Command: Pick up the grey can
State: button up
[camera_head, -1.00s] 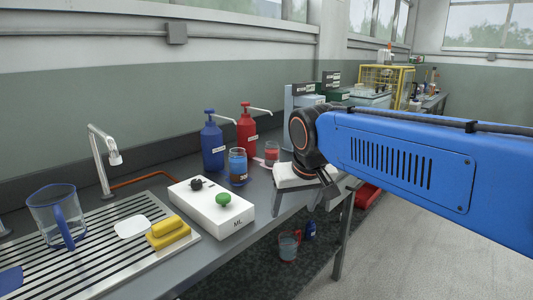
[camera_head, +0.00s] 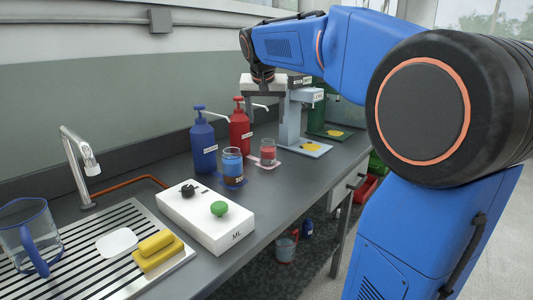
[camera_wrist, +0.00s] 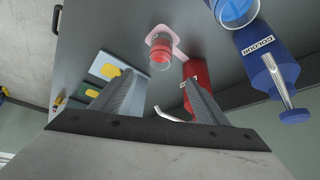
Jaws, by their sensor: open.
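I cannot make out a grey can in either view. My gripper (camera_wrist: 160,82) is open in the wrist view, with its two grey fingers apart and only bench between them. In the head view it hangs at the end of my blue arm, above the bench and near the grey-blue stand machine (camera_head: 290,122). A jar with red contents (camera_head: 268,150) stands on a pink mat; it also shows in the wrist view (camera_wrist: 160,56), beyond the fingertips. A jar with blue contents (camera_head: 232,170) stands to its left.
A blue pump bottle (camera_head: 203,148) and a red pump bottle (camera_head: 239,132) stand along the wall. A green stand (camera_head: 322,112) is at the back. A white ML box (camera_head: 205,220), yellow sponge (camera_head: 157,250), jug (camera_head: 32,240) and tap (camera_head: 78,160) are nearer. A bucket (camera_head: 285,250) is below.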

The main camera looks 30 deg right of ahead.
aim_at(268, 142)
jog(key=x, duration=1)
jog(key=shift+f, duration=0.3)
jog(key=shift+x, duration=2.65)
jog(key=shift+s+a, duration=0.15)
jog(key=shift+c, duration=0.6)
jog(key=c, duration=1.1)
jog(key=shift+c, duration=0.2)
